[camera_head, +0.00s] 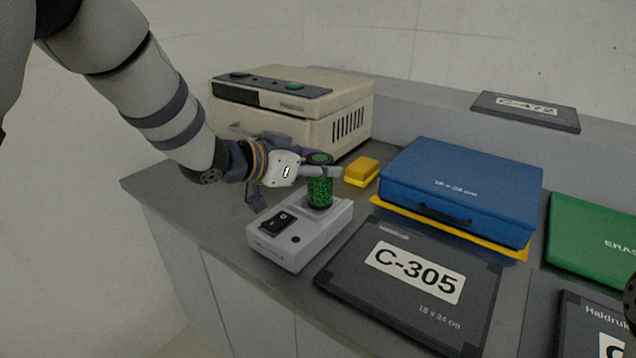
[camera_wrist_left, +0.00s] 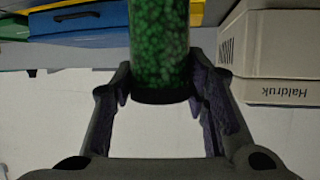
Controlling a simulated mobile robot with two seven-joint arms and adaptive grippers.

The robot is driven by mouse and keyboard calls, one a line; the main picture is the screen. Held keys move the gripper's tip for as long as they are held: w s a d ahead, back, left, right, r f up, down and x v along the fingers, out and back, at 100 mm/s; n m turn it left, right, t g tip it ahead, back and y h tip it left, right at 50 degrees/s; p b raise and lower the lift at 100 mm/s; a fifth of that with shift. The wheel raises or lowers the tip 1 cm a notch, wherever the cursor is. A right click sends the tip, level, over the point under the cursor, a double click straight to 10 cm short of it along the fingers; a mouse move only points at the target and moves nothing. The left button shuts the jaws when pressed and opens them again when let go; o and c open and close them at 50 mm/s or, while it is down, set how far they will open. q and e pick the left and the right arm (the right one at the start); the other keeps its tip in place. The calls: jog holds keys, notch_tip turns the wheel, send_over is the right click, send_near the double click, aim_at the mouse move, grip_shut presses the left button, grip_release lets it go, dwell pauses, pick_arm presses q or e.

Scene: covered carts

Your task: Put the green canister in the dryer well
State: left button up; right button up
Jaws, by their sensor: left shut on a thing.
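The green canister (camera_head: 319,190) is a clear cylinder of green grains with a dark lid. It stands upright at the well end of the small grey dryer (camera_head: 290,250). My left gripper (camera_head: 322,171) is shut on it near its top, reaching in from the left. In the left wrist view the canister (camera_wrist_left: 160,45) sits between the two fingers (camera_wrist_left: 163,105), its dark end close to them. The canister hides the well opening, so I cannot tell whether its base is inside the well or just above.
A beige machine (camera_head: 345,115) stands behind the arm. A yellow block (camera_head: 361,171) lies right of the canister. A blue case (camera_head: 460,185) on a yellow sheet, a black C-305 case (camera_head: 400,305) and a green case (camera_head: 590,240) fill the right side. The counter's left front strip is bare.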

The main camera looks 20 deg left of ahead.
aim_at(315, 182)
pick_arm(q)
jog(key=shift+w+a+f, duration=0.2)
jog(key=shift+w+f, duration=0.05)
jog(key=f, duration=0.3)
jog(key=shift+w+a+f+b, duration=0.25)
jog(key=shift+w+f+b, duration=0.05)
jog(key=shift+w+f, duration=0.1)
jog(key=shift+s+r, duration=0.1)
jog(key=o, duration=1.2)
jog(key=shift+f, duration=0.2)
jog(key=shift+o, duration=0.2)
pick_arm(e)
jog(key=shift+s+f, duration=0.45)
